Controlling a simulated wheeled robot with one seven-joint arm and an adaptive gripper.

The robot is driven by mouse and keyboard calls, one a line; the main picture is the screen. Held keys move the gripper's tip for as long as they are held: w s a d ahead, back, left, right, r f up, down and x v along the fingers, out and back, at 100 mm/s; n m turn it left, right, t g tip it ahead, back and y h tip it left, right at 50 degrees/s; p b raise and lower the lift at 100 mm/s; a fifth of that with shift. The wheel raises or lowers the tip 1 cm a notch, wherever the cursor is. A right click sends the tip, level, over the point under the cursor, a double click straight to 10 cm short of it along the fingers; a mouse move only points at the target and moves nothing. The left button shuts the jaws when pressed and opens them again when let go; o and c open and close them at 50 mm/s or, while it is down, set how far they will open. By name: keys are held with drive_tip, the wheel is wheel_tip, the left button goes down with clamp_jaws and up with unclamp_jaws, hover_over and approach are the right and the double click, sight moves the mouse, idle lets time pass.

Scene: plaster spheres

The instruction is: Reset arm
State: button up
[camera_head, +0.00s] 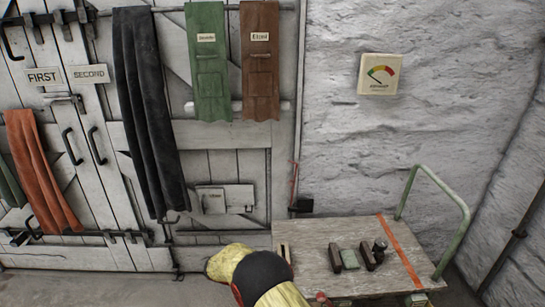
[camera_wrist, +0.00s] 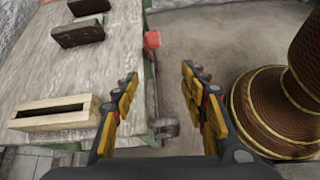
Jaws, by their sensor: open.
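My gripper (camera_wrist: 158,98) shows in the wrist view with its two black and yellow fingers spread apart and nothing between them. It hangs beside the edge of a wooden-topped cart (camera_wrist: 115,50), over the floor. In the head view my yellow and black arm is at the bottom centre, in front of the cart (camera_head: 315,260); the fingers are hidden there.
On the cart are dark blocks (camera_head: 368,256), a green block (camera_head: 350,259) and a slotted wooden box (camera_wrist: 55,113). The cart has a green handle (camera_head: 440,172). A ribbed brown object (camera_wrist: 270,110) stands right of my gripper. White doors (camera_head: 95,185) with hanging cloths are behind.

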drive_tip(key=s+r+m+g+y, duration=0.1)
drive_tip(key=s+m+g+y, duration=0.2)
drive_tip(key=s, duration=0.7)
drive_tip(key=s+d+r+m+t+y+p, duration=0.1)
drive_tip(key=s+d+r+m+t+y, duration=0.1)
drive_tip(key=s+d+r+m, duration=0.2)
drive_tip(key=s+d+r+m+t+y+p, duration=0.1)
drive_tip(key=s+d+r+m+t+y, duration=0.2)
drive_tip(key=s+r, duration=0.7)
drive_tip(key=s+d+r+m+t+y+p, duration=0.1)
drive_tip(key=s+d+r+m+t+y, duration=0.2)
drive_tip(key=r, duration=1.9)
drive_tip(key=s+d+m, duration=0.4)
drive_tip(key=shift+s+r, duration=0.2)
drive_tip(key=shift+s, duration=0.15)
